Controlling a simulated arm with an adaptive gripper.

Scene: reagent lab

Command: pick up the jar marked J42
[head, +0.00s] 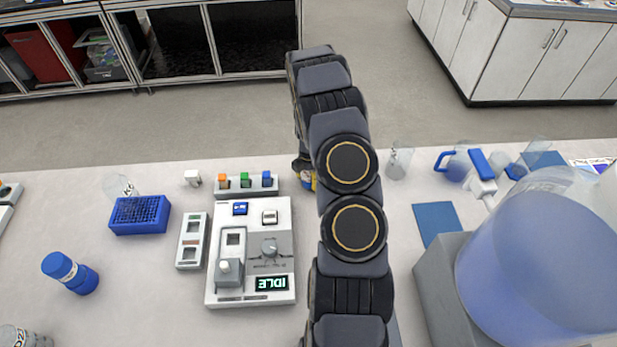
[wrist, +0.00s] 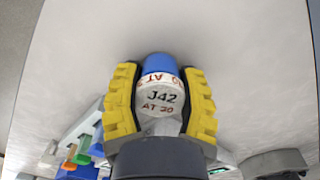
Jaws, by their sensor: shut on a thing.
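The jar marked J42 (wrist: 160,98) has a blue cap and a white label reading "J42" and "AT 30" in the wrist view. My gripper (wrist: 159,73) has its yellow fingers closed around the jar's two sides. In the head view my gripper (head: 308,181) shows only as a bit of yellow and dark at the left of my arm, with a small blue patch. My arm hides the rest of it and most of the jar there. I cannot tell whether the jar touches the bench or is raised.
On the bench (head: 150,320), a device reading IDLE (head: 250,260), a blue rack (head: 140,215) and a blue-capped bottle (head: 70,272) stand left. A beaker (head: 398,163), a blue-handled jug (head: 457,168) and a big blue translucent vessel (head: 540,265) stand right. A marked jar (head: 22,338) is lower left.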

